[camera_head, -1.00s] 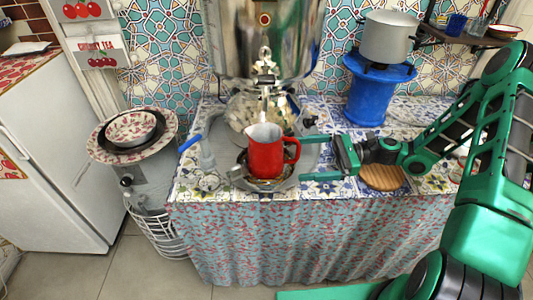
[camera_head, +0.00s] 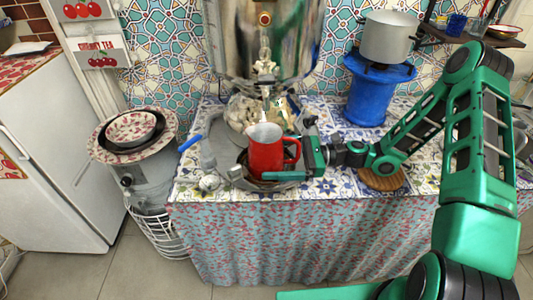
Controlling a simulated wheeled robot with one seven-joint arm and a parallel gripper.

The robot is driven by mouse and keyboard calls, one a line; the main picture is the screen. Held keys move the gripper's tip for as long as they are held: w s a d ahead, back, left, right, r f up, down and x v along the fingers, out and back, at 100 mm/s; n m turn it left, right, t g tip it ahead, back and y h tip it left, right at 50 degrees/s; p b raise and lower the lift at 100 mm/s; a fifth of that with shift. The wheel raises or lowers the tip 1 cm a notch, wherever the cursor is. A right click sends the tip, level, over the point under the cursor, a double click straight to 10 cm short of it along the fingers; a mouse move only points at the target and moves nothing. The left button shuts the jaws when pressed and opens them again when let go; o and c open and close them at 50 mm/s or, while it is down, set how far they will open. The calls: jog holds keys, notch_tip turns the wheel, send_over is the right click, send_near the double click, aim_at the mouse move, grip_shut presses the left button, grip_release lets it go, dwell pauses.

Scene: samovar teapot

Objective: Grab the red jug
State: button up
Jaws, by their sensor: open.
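The red jug (camera_head: 265,155) stands upright in a dark bowl on a metal tray (camera_head: 219,156) at the front of the table, below the samovar (camera_head: 268,40). Its handle faces right, toward my gripper. My gripper (camera_head: 279,157) is open and level with the jug, reaching in from the right. One green finger lies in front of the jug's lower right side. The other finger is mostly hidden behind the jug and its handle. I cannot tell whether either finger touches the jug.
A blue stand (camera_head: 368,95) with a grey pot (camera_head: 388,38) is at the back right. A round wooden board (camera_head: 383,181) lies under my arm. A blue-handled tap piece (camera_head: 190,143) is left of the jug. A patterned bowl (camera_head: 131,128) sits further left.

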aim_at(270, 148)
jog(key=shift+a, duration=0.5)
jog(key=c, duration=1.8)
jog(key=shift+o, duration=0.2)
jog(key=shift+r, duration=0.2)
jog(key=shift+r, duration=1.65)
jog(key=d, duration=1.7)
jog(key=shift+s+d, duration=0.25)
jog(key=shift+d, duration=0.15)
